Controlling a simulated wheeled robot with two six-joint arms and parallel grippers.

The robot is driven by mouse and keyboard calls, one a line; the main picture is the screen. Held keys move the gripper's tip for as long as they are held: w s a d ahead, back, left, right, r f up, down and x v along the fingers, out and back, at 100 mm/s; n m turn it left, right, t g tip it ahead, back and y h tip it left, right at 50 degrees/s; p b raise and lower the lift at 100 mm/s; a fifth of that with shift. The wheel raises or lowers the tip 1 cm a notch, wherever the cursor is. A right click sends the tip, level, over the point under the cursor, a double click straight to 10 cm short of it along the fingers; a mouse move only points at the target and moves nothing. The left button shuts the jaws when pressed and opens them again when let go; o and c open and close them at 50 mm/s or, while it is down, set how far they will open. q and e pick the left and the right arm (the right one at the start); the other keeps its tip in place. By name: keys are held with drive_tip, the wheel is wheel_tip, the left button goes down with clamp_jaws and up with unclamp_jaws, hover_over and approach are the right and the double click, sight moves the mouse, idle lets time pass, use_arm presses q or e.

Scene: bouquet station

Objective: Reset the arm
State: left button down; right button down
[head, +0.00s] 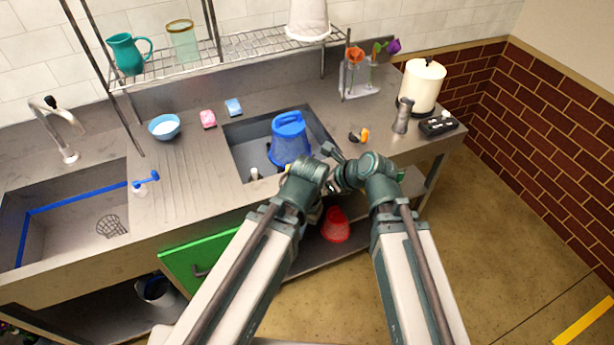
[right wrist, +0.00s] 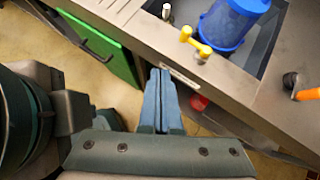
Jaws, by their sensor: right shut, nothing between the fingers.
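Both my arms reach up from the bottom of the head view, and their wrists meet close together at the front edge of the counter (head: 185,195). My right gripper (right wrist: 160,72) shows in the right wrist view with its two bluish fingers side by side, shut and empty. The fingers point toward the counter's front edge. My left wrist is beside the right one in the head view, in front of the basin. The jaws of my left gripper cannot be made out there. Part of my left arm shows at the left of the right wrist view.
A blue pitcher (head: 290,140) stands in the basin (head: 245,135) just beyond my wrists. A yellow tap handle (right wrist: 195,46) is near the counter edge. A green door (head: 205,258) and a red bucket (head: 336,226) are below. The floor at right is clear.

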use_arm(q)
drive_tip(key=shift+r, duration=0.25)
use_arm(e)
drive_tip(key=shift+s+d+r, duration=0.15)
drive_tip(key=shift+s+r, duration=0.1)
drive_tip(key=shift+d, duration=0.1)
drive_tip(key=s+d+f+n+g+h, duration=0.2)
drive_tip(key=d+f+n+h, duration=0.15)
drive_tip(key=d+n, duration=0.75)
drive_tip(key=s+d+f+n+g+h, duration=0.2)
drive_tip(key=s+d+f+n+h, duration=0.15)
drive_tip(key=d+n, duration=0.7)
drive_tip(key=s+a+n+h, duration=0.1)
drive_tip(key=s+a+n, duration=0.1)
drive_tip(key=a, duration=0.4)
drive_tip(key=s+a+n+g, duration=0.1)
drive_tip(key=s+a+n, duration=0.2)
drive_tip(key=a+n, duration=0.2)
drive_tip(key=shift+s+a+r+h, duration=0.2)
drive_tip(key=shift+a+r+h, duration=0.2)
drive_tip(key=shift+a, duration=0.55)
